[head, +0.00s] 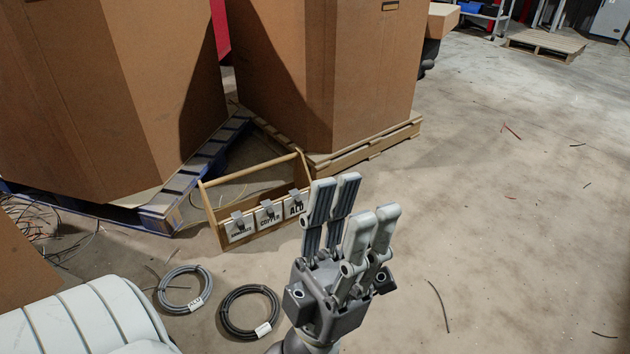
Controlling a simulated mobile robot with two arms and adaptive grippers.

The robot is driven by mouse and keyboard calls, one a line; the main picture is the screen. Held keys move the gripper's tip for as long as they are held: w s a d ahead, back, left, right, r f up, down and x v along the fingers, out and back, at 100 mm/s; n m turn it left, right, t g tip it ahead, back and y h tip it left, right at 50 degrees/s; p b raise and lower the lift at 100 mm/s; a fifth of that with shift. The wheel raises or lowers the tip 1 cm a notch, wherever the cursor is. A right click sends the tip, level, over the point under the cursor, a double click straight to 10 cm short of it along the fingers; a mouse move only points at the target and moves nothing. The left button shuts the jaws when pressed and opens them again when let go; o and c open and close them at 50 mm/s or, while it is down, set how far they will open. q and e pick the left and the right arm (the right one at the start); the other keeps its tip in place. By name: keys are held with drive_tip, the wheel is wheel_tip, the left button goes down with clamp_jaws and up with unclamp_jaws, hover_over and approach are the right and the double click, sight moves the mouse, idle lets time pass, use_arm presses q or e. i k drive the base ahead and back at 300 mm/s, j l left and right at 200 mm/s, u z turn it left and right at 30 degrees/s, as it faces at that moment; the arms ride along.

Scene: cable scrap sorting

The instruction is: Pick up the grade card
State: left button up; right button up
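Three white grade cards hang in a row on the front of a wooden carrier (205,203), held by grey clips. The left card (240,232) has lettering too small to read surely. The middle card (269,219) reads COPPER and the right card (293,209) reads ALU. My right gripper is not in view.
A grey cable coil (184,291) tagged ALU and a black coil (250,311) with a white tag lie on the floor. Large cardboard boxes (345,75) on pallets stand behind the carrier. Cable scraps (438,305) lie about. The floor at right is mostly clear.

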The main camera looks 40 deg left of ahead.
sight(242, 226)
drive_tip(key=i+l+u, duration=0.15)
drive_tip(key=i, duration=0.45)
drive_tip(key=i+l+u, duration=0.15)
drive_tip(key=i, duration=0.4)
drive_tip(key=i+u, duration=0.25)
drive_tip(key=u, duration=0.15)
drive_tip(key=i+j+u, duration=0.1)
drive_tip(key=u, duration=0.35)
drive_tip(key=i+l+u, duration=0.15)
drive_tip(key=i+u, duration=0.25)
drive_tip(key=i+l+u, duration=0.15)
drive_tip(key=u, duration=0.25)
drive_tip(key=i+l+u, duration=0.2)
drive_tip(key=u, duration=0.2)
drive_tip(key=i+l+u, duration=0.15)
drive_tip(key=u, duration=0.2)
drive_tip(key=i+l+u, duration=0.5)
drive_tip(key=u, duration=0.15)
